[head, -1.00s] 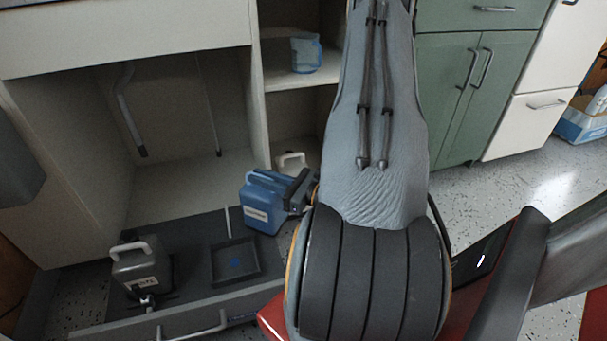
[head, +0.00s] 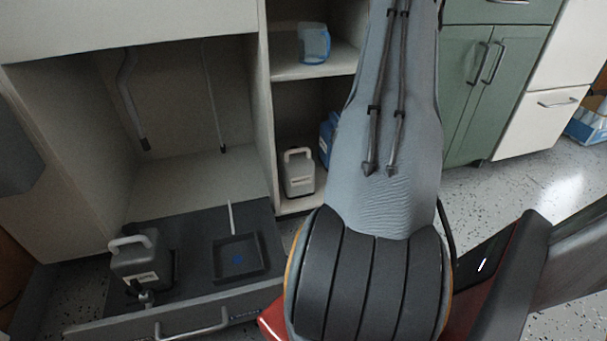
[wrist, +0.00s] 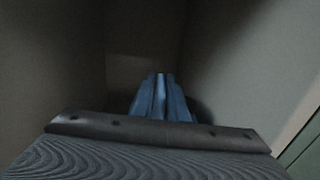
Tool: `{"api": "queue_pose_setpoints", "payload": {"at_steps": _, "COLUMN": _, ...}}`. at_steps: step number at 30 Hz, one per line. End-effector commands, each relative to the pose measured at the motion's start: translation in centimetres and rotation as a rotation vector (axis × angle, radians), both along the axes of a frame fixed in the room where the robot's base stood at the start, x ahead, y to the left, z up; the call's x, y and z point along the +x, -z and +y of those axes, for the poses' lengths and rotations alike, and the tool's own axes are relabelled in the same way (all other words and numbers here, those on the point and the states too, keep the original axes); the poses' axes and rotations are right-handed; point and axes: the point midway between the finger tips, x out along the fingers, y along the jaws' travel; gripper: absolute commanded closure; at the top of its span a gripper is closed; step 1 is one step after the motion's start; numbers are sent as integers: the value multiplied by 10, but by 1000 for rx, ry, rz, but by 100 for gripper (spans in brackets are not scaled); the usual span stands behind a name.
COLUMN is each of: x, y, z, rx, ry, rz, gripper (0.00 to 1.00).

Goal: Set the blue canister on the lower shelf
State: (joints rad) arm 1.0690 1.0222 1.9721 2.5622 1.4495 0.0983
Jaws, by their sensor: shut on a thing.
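The blue canister (head: 325,140) is inside the lower compartment of the open shelf unit, mostly hidden behind my arm in the head view. The gripper is hidden behind my arm in the head view. The lower shelf (head: 297,206) is a pale board near the floor. A beige-grey canister (head: 299,176) stands on it, left of the blue one. I cannot tell whether the blue canister touches the shelf.
A translucent blue container (head: 314,43) stands on the upper shelf (head: 300,70). A pulled-out grey drawer (head: 195,310) holds a grey canister (head: 140,262) and a square tray (head: 240,255). Compartment walls rise close on both sides in the wrist view. Green cabinet doors (head: 470,100) stand to the right.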

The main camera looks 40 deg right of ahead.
Motion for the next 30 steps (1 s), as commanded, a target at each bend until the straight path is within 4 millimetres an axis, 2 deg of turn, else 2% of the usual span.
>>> {"api": "queue_pose_setpoints", "payload": {"at_steps": 5, "x": 9, "y": 3, "z": -7, "rx": -1, "ry": 9, "rz": 1, "gripper": 100}}
{"api": "queue_pose_setpoints", "payload": {"at_steps": 15, "x": 9, "y": 57, "z": -7, "rx": -1, "ry": 10, "rz": 1, "gripper": 100}}
{"api": "queue_pose_setpoints", "payload": {"at_steps": 20, "x": 9, "y": 70, "z": -7, "rx": 0, "ry": 10, "rz": 2, "gripper": 100}}
{"api": "queue_pose_setpoints", "payload": {"at_steps": 26, "x": 9, "y": 97, "z": -6, "rx": 1, "ry": 10, "rz": 1, "gripper": 100}}
{"api": "queue_pose_setpoints", "payload": {"at_steps": 30, "x": 9, "y": 97, "z": -6, "rx": -1, "ry": 9, "rz": 1, "gripper": 100}}
